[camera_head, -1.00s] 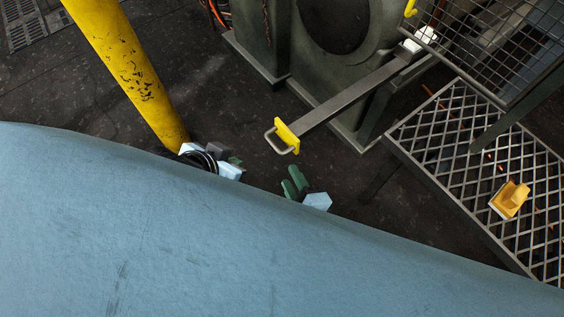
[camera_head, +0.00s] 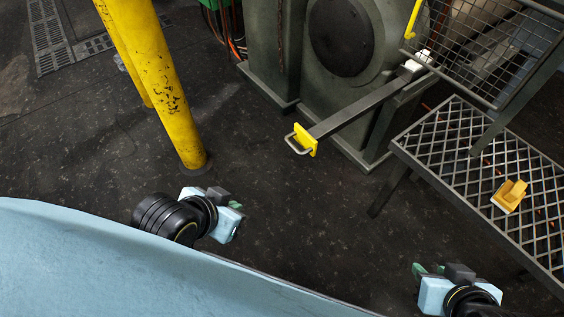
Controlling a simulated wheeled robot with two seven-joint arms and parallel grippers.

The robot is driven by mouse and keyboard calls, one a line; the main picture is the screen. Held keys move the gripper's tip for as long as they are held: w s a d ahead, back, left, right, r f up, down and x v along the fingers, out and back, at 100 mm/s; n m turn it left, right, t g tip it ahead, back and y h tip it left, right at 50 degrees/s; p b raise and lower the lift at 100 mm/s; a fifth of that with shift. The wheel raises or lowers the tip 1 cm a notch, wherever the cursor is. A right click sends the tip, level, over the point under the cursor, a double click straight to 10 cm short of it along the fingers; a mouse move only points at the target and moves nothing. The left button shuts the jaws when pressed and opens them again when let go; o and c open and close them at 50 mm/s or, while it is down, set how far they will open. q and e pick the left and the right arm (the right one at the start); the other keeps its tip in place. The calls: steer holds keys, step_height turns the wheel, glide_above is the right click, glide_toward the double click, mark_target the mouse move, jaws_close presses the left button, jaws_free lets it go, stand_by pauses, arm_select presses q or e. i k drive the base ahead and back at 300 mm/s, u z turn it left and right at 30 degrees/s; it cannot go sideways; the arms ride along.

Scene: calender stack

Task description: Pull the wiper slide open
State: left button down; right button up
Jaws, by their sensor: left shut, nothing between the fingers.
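The wiper slide is a long grey metal bar (camera_head: 362,106) that slants out from the green machine. Its near end carries a yellow plate (camera_head: 305,139) and a metal loop handle (camera_head: 297,145). A white block (camera_head: 424,57) sits at its far end. My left gripper (camera_head: 238,207) is shut and empty, low and left of the handle and apart from it. My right gripper (camera_head: 428,268) is at the lower right, in front of the grating table and well away from the handle. Its green fingertips show, but the gap between them is unclear.
Yellow posts (camera_head: 160,85) stand at the left. A grating table (camera_head: 465,140) at the right bears an orange-yellow block (camera_head: 510,195). A wire mesh guard (camera_head: 490,45) stands above it. The dark floor (camera_head: 310,220) between my grippers is clear.

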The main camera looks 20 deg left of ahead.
mark_target(309, 139)
steer(key=u, duration=1.3)
steer(key=i, duration=0.75)
steer(key=z, duration=1.75)
